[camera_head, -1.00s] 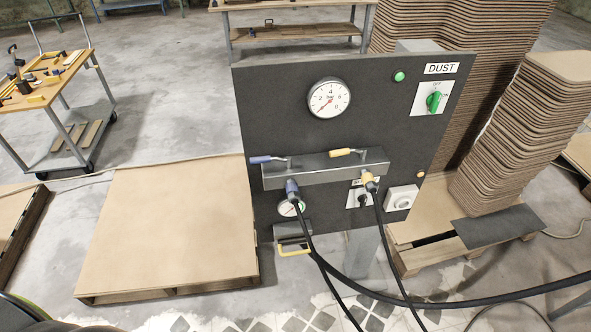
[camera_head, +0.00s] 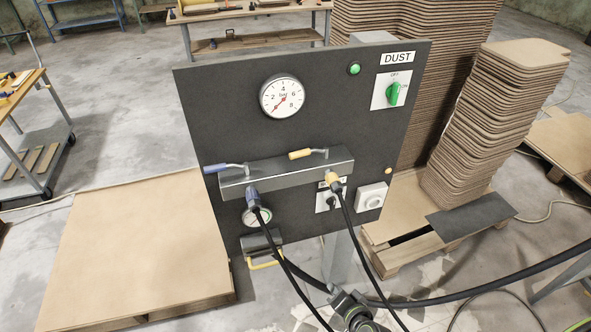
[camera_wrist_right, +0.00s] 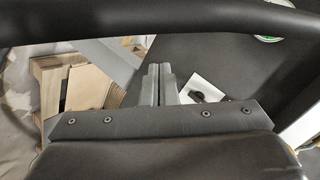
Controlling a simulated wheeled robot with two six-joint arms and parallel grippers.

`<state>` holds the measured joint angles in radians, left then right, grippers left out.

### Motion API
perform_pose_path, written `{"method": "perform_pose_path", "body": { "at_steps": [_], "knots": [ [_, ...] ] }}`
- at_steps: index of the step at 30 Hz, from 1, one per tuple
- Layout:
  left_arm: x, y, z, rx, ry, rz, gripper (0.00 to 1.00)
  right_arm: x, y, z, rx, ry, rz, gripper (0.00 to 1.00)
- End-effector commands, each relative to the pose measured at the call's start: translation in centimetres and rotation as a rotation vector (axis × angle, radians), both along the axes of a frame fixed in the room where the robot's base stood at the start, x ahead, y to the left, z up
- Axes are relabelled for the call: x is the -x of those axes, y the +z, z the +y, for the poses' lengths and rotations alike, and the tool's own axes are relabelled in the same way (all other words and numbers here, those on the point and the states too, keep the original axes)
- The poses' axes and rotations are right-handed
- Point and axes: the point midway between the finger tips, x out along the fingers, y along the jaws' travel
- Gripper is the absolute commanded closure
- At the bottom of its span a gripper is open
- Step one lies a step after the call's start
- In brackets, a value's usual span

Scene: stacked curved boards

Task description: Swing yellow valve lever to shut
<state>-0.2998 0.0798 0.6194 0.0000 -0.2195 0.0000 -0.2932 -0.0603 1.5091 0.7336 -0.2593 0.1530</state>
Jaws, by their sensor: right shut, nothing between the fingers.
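The yellow valve lever (camera_head: 300,154) sits on top of the grey manifold bar (camera_head: 290,172) and points left, along the bar. A blue lever (camera_head: 222,168) also points left at the bar's left end. A yellow hose fitting (camera_head: 333,182) and a blue one (camera_head: 253,197) hang below the bar with black hoses. My right gripper (camera_head: 345,294) is low in front of the panel, well below the yellow lever and apart from it. In the right wrist view its fingers (camera_wrist_right: 160,70) are together and empty. The yellow lever does not show there. My left gripper is out of view.
The dark panel (camera_head: 230,110) carries a round gauge (camera_head: 282,97), a green lamp (camera_head: 354,69) and a green DUST knob (camera_head: 393,94). A thick black hose (camera_head: 470,284) crosses close to my right gripper, and across the top of the right wrist view (camera_wrist_right: 120,21). Stacked boards (camera_head: 490,110) stand at right.

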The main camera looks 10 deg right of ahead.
Motion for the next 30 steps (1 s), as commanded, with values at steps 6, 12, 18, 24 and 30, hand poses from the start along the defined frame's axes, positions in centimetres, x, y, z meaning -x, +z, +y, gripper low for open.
{"method": "perform_pose_path", "body": {
  "at_steps": [6,12,18,24,30],
  "knots": [
    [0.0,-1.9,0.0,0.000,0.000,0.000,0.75,-4.8,14.1,1.3,-0.328,-0.093,-0.333,1.00],
    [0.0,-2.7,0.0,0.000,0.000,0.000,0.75,-4.9,24.2,1.4,-0.555,-0.102,-0.544,1.00],
    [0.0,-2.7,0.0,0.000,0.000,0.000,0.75,-4.5,27.9,1.3,-0.640,-0.094,-0.618,1.00],
    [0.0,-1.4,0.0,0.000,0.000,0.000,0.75,-6.5,28.8,1.6,-0.643,-0.092,-0.621,1.00],
    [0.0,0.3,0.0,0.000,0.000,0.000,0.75,-10.2,29.6,2.1,-0.639,-0.091,-0.620,1.00]
  ]
}}
